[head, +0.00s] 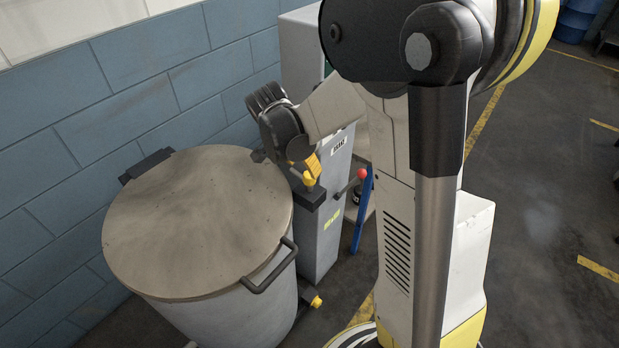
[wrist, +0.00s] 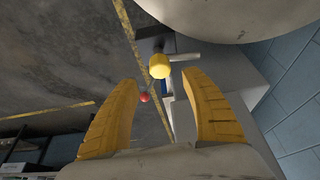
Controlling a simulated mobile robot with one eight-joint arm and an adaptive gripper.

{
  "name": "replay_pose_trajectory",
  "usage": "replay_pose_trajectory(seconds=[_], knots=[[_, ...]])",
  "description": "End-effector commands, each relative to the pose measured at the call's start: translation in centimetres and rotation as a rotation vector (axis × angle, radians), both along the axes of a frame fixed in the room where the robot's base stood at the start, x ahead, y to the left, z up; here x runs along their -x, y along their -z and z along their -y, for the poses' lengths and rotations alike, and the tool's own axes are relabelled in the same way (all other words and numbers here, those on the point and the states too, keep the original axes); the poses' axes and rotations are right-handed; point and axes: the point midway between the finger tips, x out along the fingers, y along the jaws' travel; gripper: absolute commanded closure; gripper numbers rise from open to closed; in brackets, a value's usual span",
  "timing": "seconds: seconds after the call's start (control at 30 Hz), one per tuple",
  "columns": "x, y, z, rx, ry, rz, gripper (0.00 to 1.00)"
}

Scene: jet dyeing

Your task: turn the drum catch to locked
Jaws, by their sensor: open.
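The drum (head: 200,225) is a large pale cylinder with a flat beige lid, at the left in the head view. What looks like the drum catch is a yellow knob (head: 309,181) with a grey lever on a black block beside the drum's rim. The yellow knob also shows in the wrist view (wrist: 159,66), with the lever reaching to its right. My gripper (head: 304,170) is above the catch. In the wrist view my gripper (wrist: 160,82) is open and empty, the knob lined up between its fingertips and seemingly a little beyond them. I cannot tell the catch's locked side.
A grey cabinet (head: 324,235) stands right of the drum and carries a red-ball lever (head: 362,173), also in the wrist view (wrist: 144,96). A blue-handled thing (head: 363,205) hangs beside it. A blue block wall (head: 60,150) is behind.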

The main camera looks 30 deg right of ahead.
Motion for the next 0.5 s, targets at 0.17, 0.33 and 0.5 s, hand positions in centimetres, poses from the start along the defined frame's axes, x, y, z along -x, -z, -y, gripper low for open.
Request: replay_pose_trajectory(seconds=[0.17, 0.33, 0.5], knots=[[-0.5, 3.7, 1.4, 0.0, 0.002, 0.001, 0.45], [-0.7, 5.7, 2.2, -0.001, 0.001, 0.0, 0.45], [-0.8, 6.3, 2.5, -0.001, 0.0, 0.0, 0.45]])
